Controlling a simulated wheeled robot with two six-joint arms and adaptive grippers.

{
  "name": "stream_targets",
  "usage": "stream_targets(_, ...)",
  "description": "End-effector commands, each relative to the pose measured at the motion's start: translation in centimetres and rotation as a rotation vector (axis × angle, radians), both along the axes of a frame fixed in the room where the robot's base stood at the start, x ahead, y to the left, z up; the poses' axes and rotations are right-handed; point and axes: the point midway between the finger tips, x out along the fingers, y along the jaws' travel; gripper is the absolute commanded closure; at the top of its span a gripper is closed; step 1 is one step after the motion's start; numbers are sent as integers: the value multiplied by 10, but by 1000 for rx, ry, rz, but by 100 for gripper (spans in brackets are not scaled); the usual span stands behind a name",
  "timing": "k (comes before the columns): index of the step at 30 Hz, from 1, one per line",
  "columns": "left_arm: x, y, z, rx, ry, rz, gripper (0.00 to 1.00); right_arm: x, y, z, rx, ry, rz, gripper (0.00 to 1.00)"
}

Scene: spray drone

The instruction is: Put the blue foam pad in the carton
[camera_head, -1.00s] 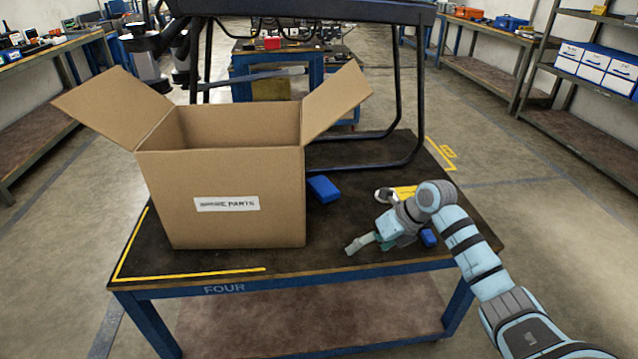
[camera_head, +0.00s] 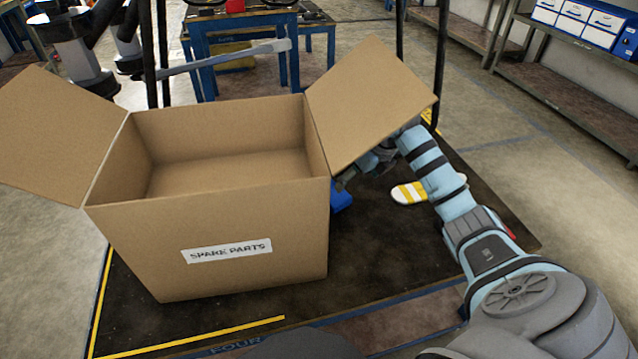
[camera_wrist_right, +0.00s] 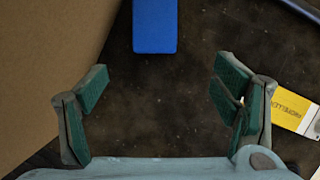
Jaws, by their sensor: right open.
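The open carton (camera_head: 215,235), labelled SPARE PARTS, stands on the dark tabletop at the left, and its inside looks empty. The blue foam pad (camera_head: 341,199) lies on the table close to the carton's right side, partly hidden by the carton and its right flap. In the right wrist view the pad (camera_wrist_right: 155,26) lies at the top, ahead of the fingertips and roughly centred between them. My right gripper (camera_wrist_right: 160,85) is open and empty; in the head view the carton's flap partly covers it (camera_head: 352,178). My left gripper is not in view.
A yellow-and-white striped item (camera_head: 414,191) lies on the table right of the pad; a yellow label piece (camera_wrist_right: 292,112) shows in the wrist view. The carton's right flap (camera_head: 372,100) overhangs the pad. A frame's dark legs rise behind.

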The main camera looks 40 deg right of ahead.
Motion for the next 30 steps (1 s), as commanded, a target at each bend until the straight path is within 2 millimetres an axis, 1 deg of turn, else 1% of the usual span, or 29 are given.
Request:
stream_targets(2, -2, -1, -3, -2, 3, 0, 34, 2, 0, -7, 2, 1, -1, 18)
stream_targets(5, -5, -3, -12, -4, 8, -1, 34, 11, 2, -27, 4, 1, 1, 18)
stream_targets(6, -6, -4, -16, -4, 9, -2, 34, 14, 3, -37, 5, 2, 1, 18)
stream_targets(9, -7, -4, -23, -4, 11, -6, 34, 23, 3, -56, 3, 1, 0, 18)
stream_targets(11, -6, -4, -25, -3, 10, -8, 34, 26, 3, -63, 4, 0, -1, 18)
stream_targets(14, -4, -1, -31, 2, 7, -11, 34, 33, 6, -76, 4, 0, 1, 18)
stream_targets(17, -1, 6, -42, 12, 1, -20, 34, 45, 11, -94, 5, 1, 1, 18)
stream_targets(19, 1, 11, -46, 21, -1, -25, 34, 49, 11, -105, 3, 1, -1, 18)
stream_targets(21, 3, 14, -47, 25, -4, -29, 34, 52, 11, -110, 2, 0, 1, 18)
stream_targets(27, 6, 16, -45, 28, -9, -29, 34, 53, 10, -108, 0, 0, 0, 18)
stream_targets(29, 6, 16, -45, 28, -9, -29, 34, 53, 10, -108, 1, 0, 0, 28)
stream_targets(30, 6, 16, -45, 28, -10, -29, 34, 52, 10, -108, 1, 0, 0, 34)
